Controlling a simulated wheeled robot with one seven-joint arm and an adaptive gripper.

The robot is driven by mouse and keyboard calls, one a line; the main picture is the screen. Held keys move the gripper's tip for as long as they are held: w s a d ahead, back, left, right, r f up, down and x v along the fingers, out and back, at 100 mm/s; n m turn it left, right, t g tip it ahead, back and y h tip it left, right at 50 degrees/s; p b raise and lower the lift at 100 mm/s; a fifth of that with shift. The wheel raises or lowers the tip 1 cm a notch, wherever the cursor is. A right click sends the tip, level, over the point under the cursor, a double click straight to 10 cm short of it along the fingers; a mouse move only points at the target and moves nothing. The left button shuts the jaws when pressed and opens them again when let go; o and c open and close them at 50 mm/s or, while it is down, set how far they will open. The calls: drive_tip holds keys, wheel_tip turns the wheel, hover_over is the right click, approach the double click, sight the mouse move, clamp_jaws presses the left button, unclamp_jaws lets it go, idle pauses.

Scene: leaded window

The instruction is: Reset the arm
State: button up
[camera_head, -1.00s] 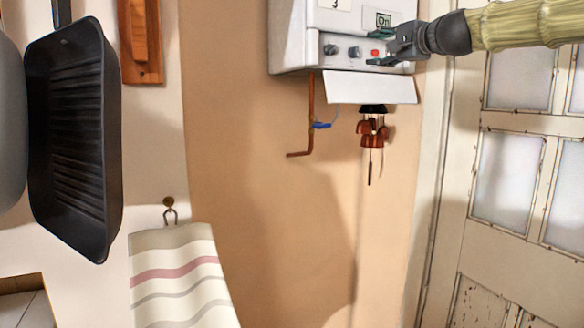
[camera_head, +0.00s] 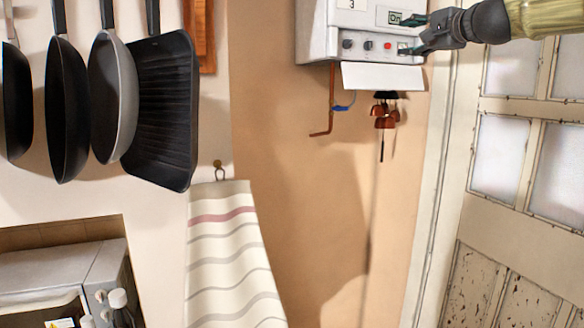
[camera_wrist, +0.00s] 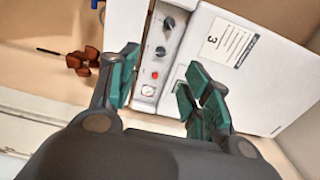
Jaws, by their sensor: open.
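My gripper (camera_head: 408,36) is at the upper right in the head view, in front of the lower right part of a white boiler (camera_head: 318,35). In the wrist view my gripper (camera_wrist: 158,90) shows its green-padded fingers spread apart with nothing between them. The boiler's front panel (camera_wrist: 160,55), with dark knobs, a red button (camera_wrist: 155,74) and a small gauge (camera_wrist: 148,90), lies beyond the fingers. A small display (camera_head: 396,18) on the boiler reads "On". I cannot tell how far the fingertips are from the panel.
A white flap (camera_head: 382,77) hangs under the boiler. A copper pipe with a blue valve (camera_head: 344,107) and a wind chime (camera_head: 385,115) hang below. Several pans (camera_head: 112,95) and a striped towel (camera_head: 232,260) hang at left. A paned door (camera_head: 510,150) stands at right.

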drive_tip(key=w+a+f+n+g+h+b, duration=0.1)
drive_tip(key=w+a+f, duration=0.15)
drive_tip(key=f, duration=0.85)
drive_tip(key=w+a+f+g, duration=0.1)
drive_tip(key=w+f+g, duration=0.15)
drive_tip(key=f, duration=0.95)
drive_tip(key=w+a+f+n+h+b, duration=0.1)
drive_tip(key=w+a+f, duration=0.15)
drive_tip(key=f, duration=0.85)
drive_tip(key=s+a+f+n+g+h+b, duration=0.15)
drive_tip(key=s+f, duration=0.25)
drive_tip(key=f, duration=1.5)
drive_tip(key=s+a+f+n+g+h, duration=0.1)
drive_tip(key=s+f+n+g, duration=0.2)
drive_tip(key=f, duration=1.5)
drive_tip(key=s+f+n+g+b, duration=0.25)
drive_tip(key=s+f+g, duration=0.25)
drive_tip(key=s+f, duration=2.25)
drive_tip(key=s+f+n+g, duration=0.1)
drive_tip(key=s+f, duration=0.3)
drive_tip(key=s, duration=0.5)
drive_tip(key=s+f+n+g+h+b, duration=0.1)
drive_tip(key=s+f, duration=0.3)
drive_tip(key=s, duration=0.6)
drive_tip(key=s+d+f+n+g, duration=0.1)
drive_tip(key=s+f, duration=0.3)
drive_tip(key=s, duration=0.5)
drive_tip(key=shift+s+f+n+g+b, duration=0.15)
drive_tip(key=shift+f+n+g+b, duration=0.2)
drive_tip(key=shift+n, duration=0.45)
